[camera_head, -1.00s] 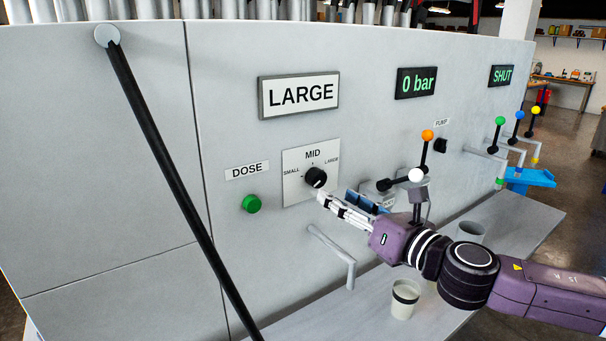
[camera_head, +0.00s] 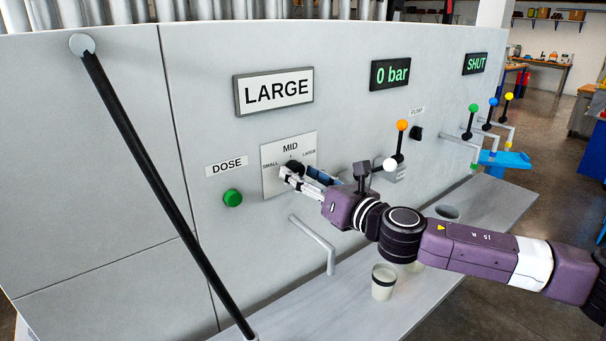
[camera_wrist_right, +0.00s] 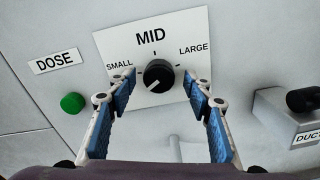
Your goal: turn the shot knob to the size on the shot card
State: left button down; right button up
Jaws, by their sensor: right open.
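The shot card (camera_head: 273,91) on the grey panel reads LARGE. Below it, the black shot knob (camera_head: 293,167) sits on a white plate (camera_head: 290,141) marked SMALL, MID and LARGE. In the right wrist view the knob (camera_wrist_right: 158,76) shows a pale mark towards its lower left, on the SMALL side. My right gripper (camera_head: 288,172) is at the knob and partly hides it in the head view. In the right wrist view the gripper (camera_wrist_right: 160,82) is open, with one blue-padded finger on each side of the knob and gaps between. My left gripper is not in view.
A green DOSE button (camera_head: 232,198) is left of the knob. A bent grey spout (camera_head: 318,243) sticks out below, over a shelf with a cup (camera_head: 383,282). An orange-topped lever (camera_head: 401,138) stands to the right. A long black bar (camera_head: 155,170) crosses the left panel.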

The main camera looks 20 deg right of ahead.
jog(key=shift+c, duration=0.4)
jog(key=c, duration=0.5)
jog(key=shift+a, duration=0.1)
jog(key=c, duration=0.6)
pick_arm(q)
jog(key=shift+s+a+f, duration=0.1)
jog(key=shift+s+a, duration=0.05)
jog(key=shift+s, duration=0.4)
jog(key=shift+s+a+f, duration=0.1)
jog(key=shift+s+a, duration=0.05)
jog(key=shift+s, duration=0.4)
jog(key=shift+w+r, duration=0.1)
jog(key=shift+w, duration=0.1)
